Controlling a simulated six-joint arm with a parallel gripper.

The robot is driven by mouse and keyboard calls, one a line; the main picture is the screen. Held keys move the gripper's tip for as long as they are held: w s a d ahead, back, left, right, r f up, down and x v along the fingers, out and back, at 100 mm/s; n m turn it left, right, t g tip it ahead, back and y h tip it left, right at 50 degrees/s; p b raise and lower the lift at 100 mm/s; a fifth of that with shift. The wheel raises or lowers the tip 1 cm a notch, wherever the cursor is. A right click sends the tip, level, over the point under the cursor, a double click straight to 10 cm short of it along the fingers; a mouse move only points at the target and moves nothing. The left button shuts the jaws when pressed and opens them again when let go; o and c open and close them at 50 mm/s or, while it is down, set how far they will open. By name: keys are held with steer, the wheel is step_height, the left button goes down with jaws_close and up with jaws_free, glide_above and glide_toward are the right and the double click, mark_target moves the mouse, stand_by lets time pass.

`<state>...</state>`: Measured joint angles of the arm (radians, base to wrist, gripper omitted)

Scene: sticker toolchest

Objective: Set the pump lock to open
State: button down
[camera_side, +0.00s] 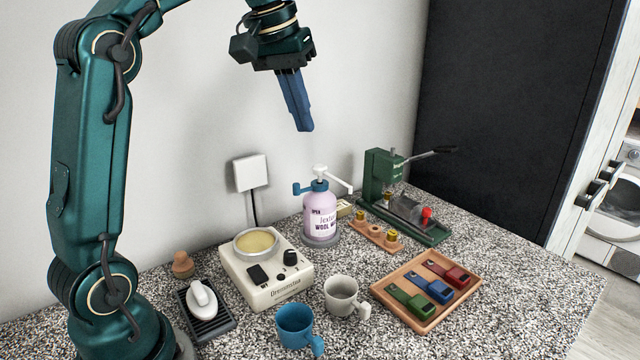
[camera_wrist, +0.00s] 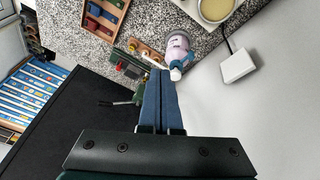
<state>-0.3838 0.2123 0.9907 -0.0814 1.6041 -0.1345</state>
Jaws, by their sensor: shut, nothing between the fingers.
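The pump bottle (camera_side: 320,217) stands upright on a round grey base on the speckled counter. It is pale pink with a label that includes the word "OPEN". Its blue collar (camera_side: 318,186) has a blue tab sticking out to the left, and a white pump head and spout (camera_side: 322,171) sit above it. My gripper (camera_side: 305,130) is shut and empty, pointing down, well above the bottle and apart from it.
A green press (camera_side: 385,180) with a black lever stands right of the bottle. In front are a cream warmer (camera_side: 265,290), a blue mug (camera_side: 294,325), a grey mug (camera_side: 340,290) and a wooden tray (camera_side: 470,270) of coloured blocks. A white wall box (camera_side: 250,172) hangs behind. The air around my gripper is clear.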

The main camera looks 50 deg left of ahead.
steer(key=n+y, duration=0.1)
steer(key=y, duration=0.1)
glide_above(304, 189)
steer(key=s+d, duration=0.1)
steer(key=d, duration=0.1)
steer(key=f, duration=0.2)
steer(key=w+a+f, duration=0.1)
steer(key=a+f, duration=0.2)
steer(key=a, duration=0.1)
step_height(304, 189, down, 10)
steer(key=g, duration=0.1)
steer(key=shift+s+d+r+n, duration=0.2)
steer(key=shift+d+n, duration=0.1)
steer(key=shift+d, duration=0.1)
steer(key=shift+s+d+n+g, duration=0.1)
steer(key=shift+d+n+g, duration=0.3)
steer(key=shift+n, duration=0.8)
steer(key=n, duration=0.1)
steer(key=d+n+y, duration=0.1)
steer(key=n, duration=0.1)
steer(key=shift+d+n+g, duration=0.3)
steer(key=shift+g, duration=0.1)
steer(key=shift+w+d, duration=0.2)
steer(key=shift+d, duration=0.35)
